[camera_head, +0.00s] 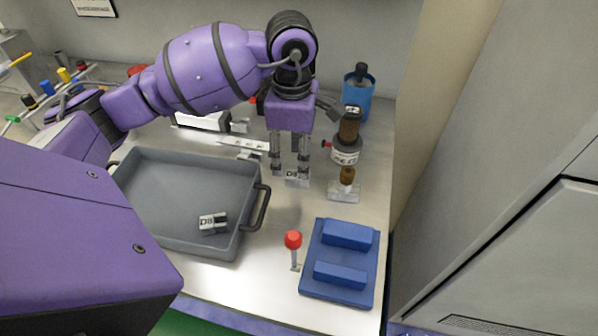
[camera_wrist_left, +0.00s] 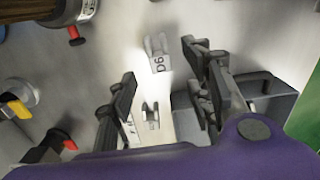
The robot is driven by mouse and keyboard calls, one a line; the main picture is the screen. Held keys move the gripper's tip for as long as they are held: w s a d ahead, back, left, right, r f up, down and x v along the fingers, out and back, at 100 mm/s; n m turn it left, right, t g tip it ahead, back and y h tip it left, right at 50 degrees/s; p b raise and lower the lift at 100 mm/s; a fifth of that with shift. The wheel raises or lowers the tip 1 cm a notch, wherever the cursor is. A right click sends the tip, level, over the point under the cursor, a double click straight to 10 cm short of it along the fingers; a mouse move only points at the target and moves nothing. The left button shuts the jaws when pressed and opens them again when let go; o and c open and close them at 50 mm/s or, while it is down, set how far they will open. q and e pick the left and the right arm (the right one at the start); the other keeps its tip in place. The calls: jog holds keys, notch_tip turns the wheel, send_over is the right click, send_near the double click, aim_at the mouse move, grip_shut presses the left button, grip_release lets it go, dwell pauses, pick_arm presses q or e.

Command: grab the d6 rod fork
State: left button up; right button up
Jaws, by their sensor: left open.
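The D6 rod fork (camera_head: 297,180) is a small pale metal piece lying on the bench, partly hidden by my left gripper in the head view. In the left wrist view the D6 rod fork (camera_wrist_left: 158,60) shows its label and two prongs, just beyond the fingertips. My left gripper (camera_head: 290,170) points down, open and empty, with its fingertips close to the fork. Its two fingers (camera_wrist_left: 160,75) stand apart in the wrist view. I cannot tell whether they touch the fork. My right gripper is not in view.
A grey tray (camera_head: 180,158) holds a fork labelled D8 (camera_head: 213,223). A red-knobbed rod (camera_head: 293,240) and blue fixture (camera_head: 318,284) stand in front. A dark cylinder (camera_head: 346,150) and brown-topped piece (camera_head: 346,184) are close on the right. Another small fork (camera_wrist_left: 150,116) shows.

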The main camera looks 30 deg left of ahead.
aim_at(296, 175)
pick_arm(q)
jog(key=f, duration=0.5)
jog(key=shift+w+d+f+p, duration=0.1)
jog(key=shift+d+f+p, duration=0.1)
jog(key=shift+f+p, duration=0.15)
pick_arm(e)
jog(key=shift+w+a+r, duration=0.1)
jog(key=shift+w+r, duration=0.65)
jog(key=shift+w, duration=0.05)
pick_arm(q)
jog(key=c, duration=1.1)
jog(key=shift+r, duration=0.1)
grip_shut()
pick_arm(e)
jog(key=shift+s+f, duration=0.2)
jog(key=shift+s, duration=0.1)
pick_arm(q)
jog(key=shift+r, duration=0.1)
